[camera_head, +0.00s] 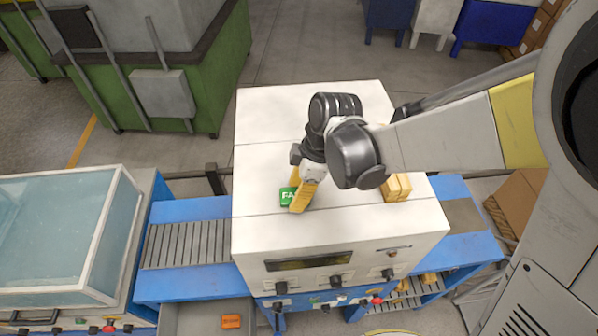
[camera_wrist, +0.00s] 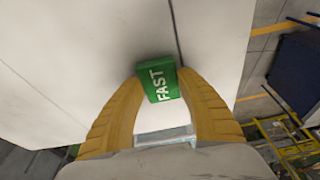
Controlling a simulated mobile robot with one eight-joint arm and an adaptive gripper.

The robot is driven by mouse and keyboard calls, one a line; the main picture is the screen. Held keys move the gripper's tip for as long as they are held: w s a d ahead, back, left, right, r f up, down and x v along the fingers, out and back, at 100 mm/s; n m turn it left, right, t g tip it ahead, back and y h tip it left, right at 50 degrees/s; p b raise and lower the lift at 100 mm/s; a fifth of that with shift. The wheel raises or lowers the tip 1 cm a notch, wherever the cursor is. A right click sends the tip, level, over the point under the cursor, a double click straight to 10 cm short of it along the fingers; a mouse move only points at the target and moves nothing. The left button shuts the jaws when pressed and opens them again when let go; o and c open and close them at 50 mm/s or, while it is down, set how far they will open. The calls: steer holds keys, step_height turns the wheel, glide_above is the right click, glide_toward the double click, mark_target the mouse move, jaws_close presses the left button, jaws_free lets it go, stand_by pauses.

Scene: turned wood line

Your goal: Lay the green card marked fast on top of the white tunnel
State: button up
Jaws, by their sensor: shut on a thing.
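The green card marked FAST (camera_head: 287,196) is at the tips of my gripper (camera_head: 304,197), over the top of the white tunnel (camera_head: 265,228). In the wrist view the green card (camera_wrist: 158,79) sits between the two yellow fingers of my gripper (camera_wrist: 160,88), which are shut on it. The card's lettered face shows, and the white top (camera_wrist: 95,35) of the tunnel lies behind it. I cannot tell whether the card touches the top. My gripper partly hides the card in the head view.
An orange card (camera_head: 231,321) lies in a grey tray below the front. A blue-framed roller conveyor (camera_head: 187,243) and a glass-covered box (camera_head: 50,228) stand left. Much of the white top is clear.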

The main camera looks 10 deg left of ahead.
steer(key=o, duration=0.9)
steer(key=shift+f, duration=0.15)
steer(key=s+v, duration=0.1)
steer(key=v, duration=1.1)
steer(key=s+d+r+m+t+h, duration=0.1)
steer(key=d+m+t, duration=0.3)
steer(key=d+m, duration=0.6)
steer(key=s+d+r+m+t+h, duration=0.2)
steer(key=s+d+m+t, duration=0.1)
steer(key=d+m, duration=0.6)
steer(key=s+d, duration=0.1)
steer(key=d, duration=0.2)
steer(key=shift+r+m+t, duration=0.2)
steer(key=shift+m+t, duration=0.2)
